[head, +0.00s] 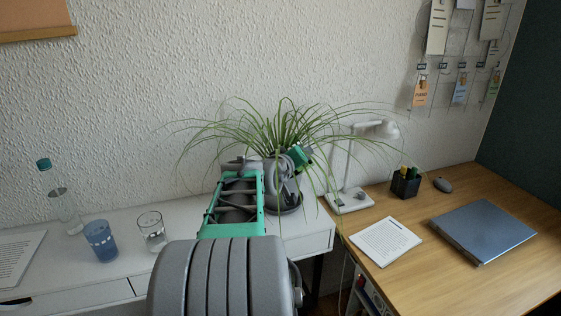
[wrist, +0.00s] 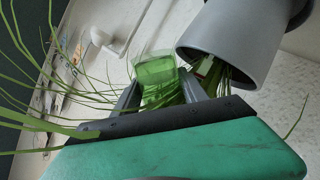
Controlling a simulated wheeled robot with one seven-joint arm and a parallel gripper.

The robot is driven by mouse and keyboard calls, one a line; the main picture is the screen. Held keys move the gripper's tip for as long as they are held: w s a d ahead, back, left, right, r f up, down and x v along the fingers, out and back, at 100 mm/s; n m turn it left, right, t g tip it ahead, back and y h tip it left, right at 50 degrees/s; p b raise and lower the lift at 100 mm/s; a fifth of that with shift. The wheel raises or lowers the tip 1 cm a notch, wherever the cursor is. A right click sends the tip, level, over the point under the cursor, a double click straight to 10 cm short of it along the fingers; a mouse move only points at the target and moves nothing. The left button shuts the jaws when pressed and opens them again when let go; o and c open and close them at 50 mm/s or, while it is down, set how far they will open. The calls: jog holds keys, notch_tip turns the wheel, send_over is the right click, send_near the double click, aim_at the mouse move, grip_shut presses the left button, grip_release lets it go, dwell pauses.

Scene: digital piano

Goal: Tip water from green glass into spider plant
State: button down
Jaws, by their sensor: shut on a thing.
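The spider plant (head: 285,125), with long thin green leaves, stands in a grey pot on the white desk. Its pot (wrist: 230,40) is large in the wrist view, beside the glass. My gripper (head: 291,162) is among the leaves in front of the pot and hides part of it. It is shut on the green glass (head: 301,156), which looks tilted in the head view. The green glass (wrist: 155,72) also shows between the fingers (wrist: 158,88) in the wrist view. The water in it and which way its mouth points cannot be made out.
A blue glass (head: 101,241), a clear glass (head: 151,232) and a bottle (head: 64,208) stand at the left of the white desk. A white lamp (head: 350,198) is right of the plant.

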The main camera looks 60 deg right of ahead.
jog(key=shift+f+n+g+p, duration=0.1)
jog(key=shift+n+g+p, duration=0.4)
jog(key=shift+p, duration=0.95)
jog(key=shift+r+n+g+y+p, duration=0.6)
jog(key=shift+r+n+p, duration=0.55)
jog(key=shift+p, duration=2.7)
jog(key=shift+w+f+n+g+p, duration=0.25)
jog(key=shift+f+n+g+p, duration=0.35)
jog(key=shift+n+g+p, duration=0.65)
dwell(1.0)
